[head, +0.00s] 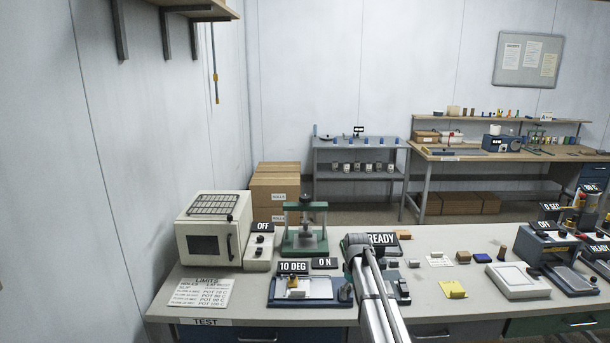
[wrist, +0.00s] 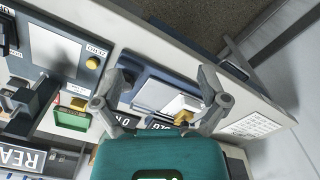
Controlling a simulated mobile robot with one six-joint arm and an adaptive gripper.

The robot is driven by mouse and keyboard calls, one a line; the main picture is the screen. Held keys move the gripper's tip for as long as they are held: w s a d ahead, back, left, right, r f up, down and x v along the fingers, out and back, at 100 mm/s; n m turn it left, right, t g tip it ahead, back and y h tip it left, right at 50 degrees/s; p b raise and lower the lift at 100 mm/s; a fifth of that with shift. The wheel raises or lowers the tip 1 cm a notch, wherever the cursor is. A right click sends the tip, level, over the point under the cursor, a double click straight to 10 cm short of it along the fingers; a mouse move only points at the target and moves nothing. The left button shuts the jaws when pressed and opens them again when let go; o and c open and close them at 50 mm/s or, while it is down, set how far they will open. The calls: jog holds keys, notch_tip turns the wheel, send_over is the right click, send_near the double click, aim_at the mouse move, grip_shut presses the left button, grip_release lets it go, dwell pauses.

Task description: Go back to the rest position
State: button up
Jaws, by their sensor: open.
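My gripper (wrist: 160,74) is open in the wrist view, its two fingers spread wide with nothing between the tips. Beyond the fingers is the blue tilt stand with a white plate (wrist: 158,95) and a small yellow-topped block (wrist: 182,108); the fingers appear apart from them. In the head view my arm reaches from the bottom edge over the bench, just right of the tilt stand (head: 330,289), and its end hides the jaws. The stand bears a block (head: 297,284) and a "10 DEG" sign (head: 294,267).
The bench (head: 420,292) is crowded. A white oven (head: 213,229), a green press (head: 304,242) and an "OFF" box (head: 259,252) stand behind the tilt stand. Small blocks, a white plate unit (head: 517,281) and instruments lie to the right. Above the bench is open air.

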jog(key=s+f+m+b, duration=0.3)
jog(key=s+f+b, duration=0.2)
jog(key=s, duration=1)
jog(key=s+d+f+m+b, duration=0.1)
jog(key=s+f+m+b, duration=0.3)
jog(key=s, duration=1.1)
jog(key=shift+f+b, duration=0.5)
